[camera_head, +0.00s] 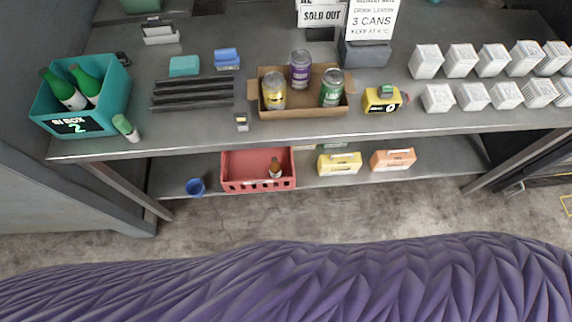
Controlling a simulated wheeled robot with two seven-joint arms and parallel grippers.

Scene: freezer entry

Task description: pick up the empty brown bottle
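A small brown bottle (275,170) stands in the red crate (258,186) on the lower shelf, near the crate's right end. Its lower part is partly hidden by the crate's front wall. I cannot tell from here whether it is empty. Neither of my grippers shows in the head view.
A blue cup (195,187) stands left of the crate; a yellow case (339,164) and an orange case (393,160) stand right of it. The upper shelf (200,132) overhangs, holding a teal box (113,105) of green bottles and a cardboard tray (300,110) of cans.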

